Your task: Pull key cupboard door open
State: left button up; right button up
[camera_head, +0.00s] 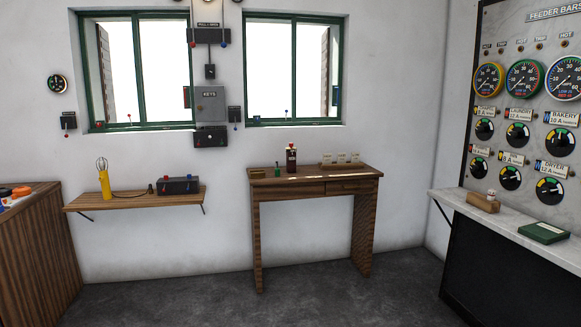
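The key cupboard (210,104) is a small grey box on the white wall between the two windows. It carries a label that reads KEYS. Its door looks shut. Dark boxes sit on the wall just above and just below it. Neither of my grippers shows in the head view, so I cannot see their state.
A wooden desk (313,180) stands against the wall, right of the cupboard. A wall shelf (135,200) holds a yellow tool and a dark box. A wooden cabinet (42,250) is at left, a feeder panel (520,100) with a ledge (500,215) at right. The floor (200,300) is clear.

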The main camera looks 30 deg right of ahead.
aim_at(209, 100)
jog(key=i+l+z, duration=0.15)
jog(key=i+l, duration=0.2)
jog(key=i, duration=0.3)
jog(key=i+l+z, duration=0.15)
jog(key=i+l, duration=0.15)
jog(key=i, duration=0.35)
jog(key=i+l+z, duration=0.2)
jog(key=i, duration=0.45)
jog(key=i+l+z, duration=0.15)
jog(key=i, duration=0.5)
jog(key=j, duration=0.1)
